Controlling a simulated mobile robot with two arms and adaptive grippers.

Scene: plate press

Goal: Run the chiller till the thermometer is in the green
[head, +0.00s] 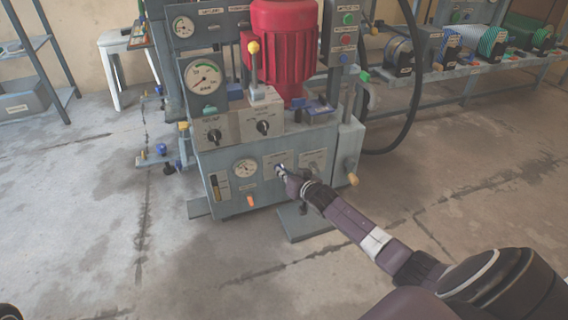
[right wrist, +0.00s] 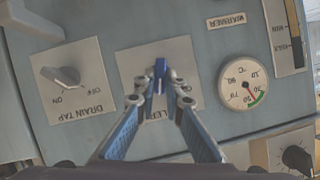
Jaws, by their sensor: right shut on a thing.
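The chiller knob sits on its pale plate (right wrist: 133,60) on the front of the grey press (head: 215,160); its label is partly covered. My right gripper (head: 280,170) is at this plate, its blue fingers closed around the knob, which they mostly hide; the fingertips also show in the right wrist view (right wrist: 160,84). The round white thermometer (right wrist: 243,86) is beside the plate, upside down in that view. It also shows in the head view (head: 245,168). Its red needle points toward the green band, near one end; I cannot tell whether it is inside. My left gripper is not in view.
The drain tap knob (right wrist: 61,77) is on the other side of the chiller plate. An orange lamp (head: 250,201) is below the thermometer. A black hose (head: 412,95) hangs at the right. Floor in front is clear.

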